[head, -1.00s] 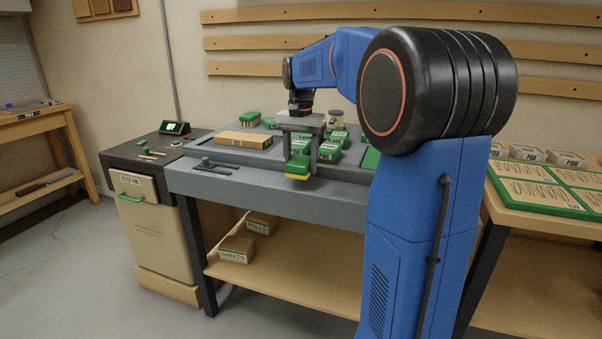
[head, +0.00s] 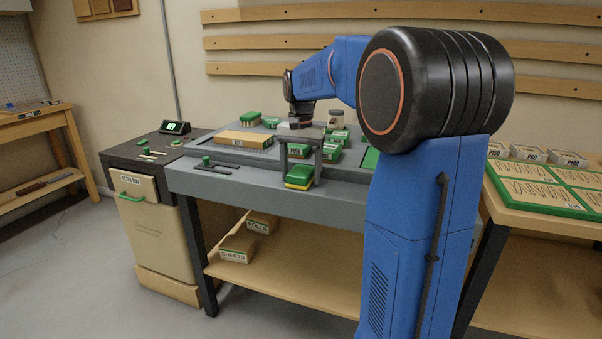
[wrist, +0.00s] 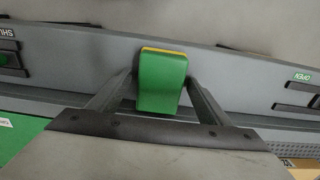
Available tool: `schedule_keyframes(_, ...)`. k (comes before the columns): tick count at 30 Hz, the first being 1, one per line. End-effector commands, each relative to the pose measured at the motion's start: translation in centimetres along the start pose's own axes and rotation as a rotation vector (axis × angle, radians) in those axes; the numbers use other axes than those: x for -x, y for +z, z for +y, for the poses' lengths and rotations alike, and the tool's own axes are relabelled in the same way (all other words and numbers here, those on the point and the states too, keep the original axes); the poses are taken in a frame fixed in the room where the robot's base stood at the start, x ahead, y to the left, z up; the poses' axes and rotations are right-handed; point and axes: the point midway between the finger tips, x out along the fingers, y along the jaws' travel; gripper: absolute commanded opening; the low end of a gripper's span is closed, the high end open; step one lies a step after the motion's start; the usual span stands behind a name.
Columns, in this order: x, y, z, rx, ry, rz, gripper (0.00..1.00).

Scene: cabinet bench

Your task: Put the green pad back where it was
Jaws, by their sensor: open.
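The green pad (head: 299,175) is a green block with a yellow underside, at the front edge strip of the grey bench (head: 345,187). My gripper (head: 301,174) is over it, fingers pointing down, one on each side of the pad. The wrist view shows the pad (wrist: 162,82) between the two spread fingers, with a gap at the left finger; whether the right finger touches it I cannot tell. The pad's underside contact with the bench is hidden.
Several green-and-white boxes (head: 297,151) stand behind the gripper. A tan block (head: 242,139) lies on the bench to the left, near a green-knobbed slider (head: 206,161). A bin cabinet (head: 147,220) stands at the left.

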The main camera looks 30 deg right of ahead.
Motion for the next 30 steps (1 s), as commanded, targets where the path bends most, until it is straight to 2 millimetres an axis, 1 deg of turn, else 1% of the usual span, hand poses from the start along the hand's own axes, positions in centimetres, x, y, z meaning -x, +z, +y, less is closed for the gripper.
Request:
schedule_keyframes(5, 1.1, 0.0, 0.0, 0.0, -0.001, 0.001, 0.71)
schedule_keyframes(8, 2.6, 0.0, 0.0, 0.0, -0.001, 0.002, 0.71)
schedule_keyframes(15, 7.3, 0.0, 0.0, 0.0, -0.002, 0.002, 0.71)
schedule_keyframes(21, 10.4, 0.0, 0.0, 0.0, -0.001, 0.001, 0.71)
schedule_keyframes(24, 11.4, 0.0, 0.0, 0.0, 0.0, 0.0, 0.71)
schedule_keyframes(30, 12.2, 0.0, 0.0, 0.0, 0.0, 0.0, 0.71)
